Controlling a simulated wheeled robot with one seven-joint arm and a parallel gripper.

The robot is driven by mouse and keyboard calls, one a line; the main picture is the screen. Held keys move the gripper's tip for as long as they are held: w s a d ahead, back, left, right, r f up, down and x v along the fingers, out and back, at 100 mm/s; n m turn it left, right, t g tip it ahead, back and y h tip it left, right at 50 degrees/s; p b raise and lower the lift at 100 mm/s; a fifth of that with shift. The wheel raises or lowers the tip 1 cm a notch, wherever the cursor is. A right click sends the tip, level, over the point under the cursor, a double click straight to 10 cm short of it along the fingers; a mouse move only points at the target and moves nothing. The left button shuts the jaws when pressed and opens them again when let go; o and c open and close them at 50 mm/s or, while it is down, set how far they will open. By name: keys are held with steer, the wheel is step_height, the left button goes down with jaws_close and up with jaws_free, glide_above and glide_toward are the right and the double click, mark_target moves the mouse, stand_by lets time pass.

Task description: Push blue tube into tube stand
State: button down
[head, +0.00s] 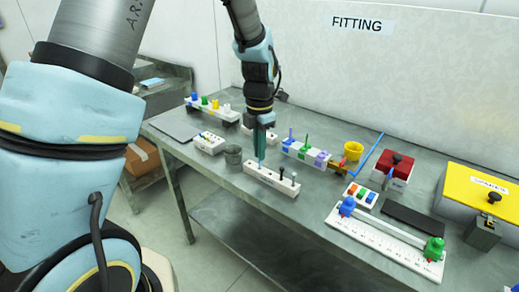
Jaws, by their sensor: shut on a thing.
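My gripper (260,152) points down over the left end of a long white block, the tube stand (270,186). It is shut on a thin blue tube (261,164), which stands about upright between the fingers. The tube's lower end meets the top of the stand near its left end. I cannot tell how deep it sits in a hole. Two dark-topped pins (281,173) stand in the right part of the stand. The fingers hide the tube's upper part.
A white ruler-like rail (385,243) lies front right. A yellow bin (353,148) stands further back. Bare table lies between stand and rail.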

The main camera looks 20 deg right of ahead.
steer(key=shift+f+b, duration=0.45)
steer(key=shift+f, duration=0.65)
stand_by(0.5)
steer(key=c, duration=0.9)
jaws_free()
steer(key=shift+r, duration=0.2)
step_height(320, 180, up, 10)
steer(key=shift+r+b, duration=0.25)
steer(key=shift+b, duration=0.7)
